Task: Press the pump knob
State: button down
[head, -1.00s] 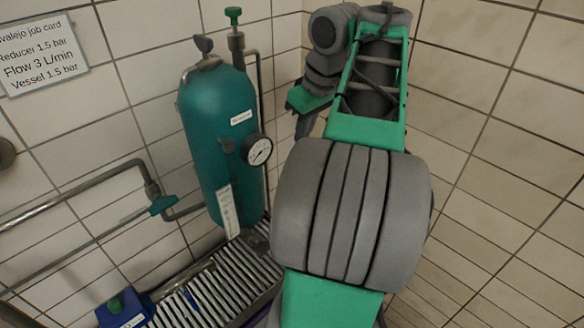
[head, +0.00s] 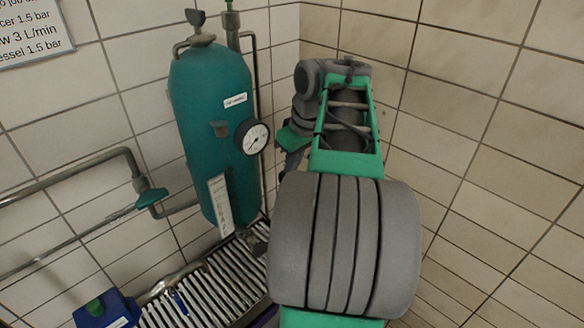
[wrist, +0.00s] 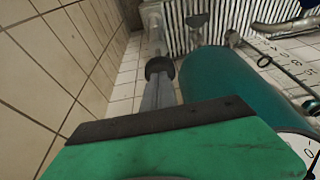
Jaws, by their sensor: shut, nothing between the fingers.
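A blue box (head: 108,315), which looks like the pump, sits at the bottom left of the head view, partly cut off by the frame edge. A green knob (head: 95,307) stands on its top. My gripper (head: 290,163) is right of the teal vessel, up and to the right of the box and well apart from it. In the wrist view my gripper's grey fingers (wrist: 158,70) are together and empty, pointing past the side of the vessel. I cannot make out the knob clearly in the wrist view.
The teal vessel (head: 212,120) with its dial gauge (head: 252,136) stands between my gripper and the box. A slatted metal grate (head: 215,280) lies below. A pipe with a teal valve handle (head: 151,197) runs along the left wall. Tiled walls close off the corner.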

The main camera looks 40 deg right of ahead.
notch_tip(320, 180, down, 6)
jog(key=b, duration=0.5)
jog(key=shift+f, duration=0.25)
jog(key=shift+s, duration=0.1)
jog(key=shift+a, duration=0.1)
jog(key=shift+r+p, duration=0.4)
jog(key=shift+p, duration=0.05)
notch_tip(320, 180, up, 5)
jog(key=p, duration=0.4)
jog(key=shift+r, duration=0.15)
jog(key=p+v, duration=0.3)
jog(key=v, duration=0.5)
jog(key=shift+s+r, duration=0.2)
jog(key=shift+r, duration=0.15)
